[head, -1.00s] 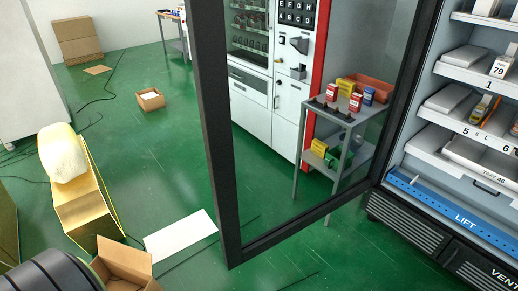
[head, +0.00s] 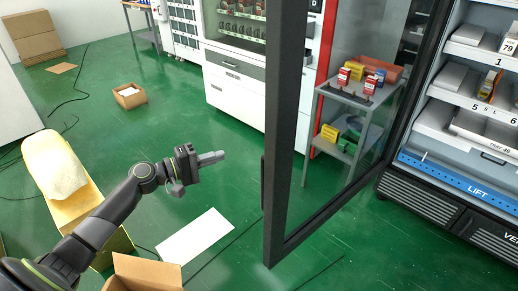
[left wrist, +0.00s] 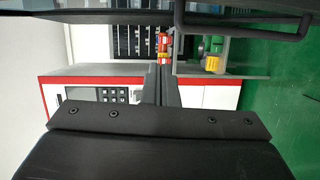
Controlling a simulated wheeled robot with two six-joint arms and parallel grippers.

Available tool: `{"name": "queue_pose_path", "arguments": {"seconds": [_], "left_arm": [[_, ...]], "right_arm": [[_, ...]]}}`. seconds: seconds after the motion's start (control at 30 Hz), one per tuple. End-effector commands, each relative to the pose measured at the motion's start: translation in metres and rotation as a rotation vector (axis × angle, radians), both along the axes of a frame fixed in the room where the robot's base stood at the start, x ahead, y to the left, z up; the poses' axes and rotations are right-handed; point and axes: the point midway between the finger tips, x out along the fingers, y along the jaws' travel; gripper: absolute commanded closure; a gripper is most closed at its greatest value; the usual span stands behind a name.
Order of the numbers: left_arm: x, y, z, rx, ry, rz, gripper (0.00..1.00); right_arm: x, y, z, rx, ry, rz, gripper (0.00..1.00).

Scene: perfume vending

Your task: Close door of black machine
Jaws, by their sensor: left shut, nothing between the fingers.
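The black machine (head: 440,215) stands at the right with its shelves exposed. Its door (head: 290,140), a dark frame around clear glass, stands open and reaches out towards me. A dark handle (head: 263,182) shows on the left side of the door's free edge. My left gripper (head: 212,157) is shut and empty, left of the door and apart from it in the picture. In the left wrist view its shut fingers (left wrist: 166,86) point ahead, and the door's handle (left wrist: 262,34) shows along the top edge. My right gripper is out of view.
A grey shelf stand (head: 345,97) with small boxes shows through the glass. A white vending machine (head: 237,85) stands behind. A white sheet (head: 195,236), an open carton (head: 145,272) and a yellow box with a pale lump (head: 60,170) lie left of the door. Green floor between is clear.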

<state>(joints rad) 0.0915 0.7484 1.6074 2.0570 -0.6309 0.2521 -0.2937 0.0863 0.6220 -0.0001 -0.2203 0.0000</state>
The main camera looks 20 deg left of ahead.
Motion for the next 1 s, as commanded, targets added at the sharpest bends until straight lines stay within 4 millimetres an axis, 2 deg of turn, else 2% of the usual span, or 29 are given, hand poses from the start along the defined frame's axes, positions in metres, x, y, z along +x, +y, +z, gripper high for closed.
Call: {"name": "queue_pose_path", "arguments": {"seconds": [0.03, 0.1, 0.2, 0.37, 0.6, 0.8, 1.0], "left_arm": [[-0.001, -0.004, 0.013, -0.022, -0.013, -0.023, 1.00], [-0.002, -0.009, 0.025, -0.048, -0.024, -0.043, 1.00], [0.000, -0.013, 0.032, -0.064, -0.029, -0.055, 1.00], [0.012, -0.024, 0.035, -0.068, -0.031, -0.056, 1.00], [0.046, -0.053, 0.036, -0.069, -0.029, -0.055, 1.00], [0.075, -0.081, 0.035, -0.068, -0.027, -0.057, 1.00], [0.061, -0.101, 0.033, -0.065, -0.026, -0.054, 1.00]], "right_arm": [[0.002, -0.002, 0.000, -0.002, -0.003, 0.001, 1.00], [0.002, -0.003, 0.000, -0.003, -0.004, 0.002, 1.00], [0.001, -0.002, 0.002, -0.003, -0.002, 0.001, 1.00], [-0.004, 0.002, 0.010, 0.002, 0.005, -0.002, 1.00], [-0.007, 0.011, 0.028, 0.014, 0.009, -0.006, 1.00], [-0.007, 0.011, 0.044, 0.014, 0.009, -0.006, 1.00], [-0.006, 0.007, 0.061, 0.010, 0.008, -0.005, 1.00]]}}
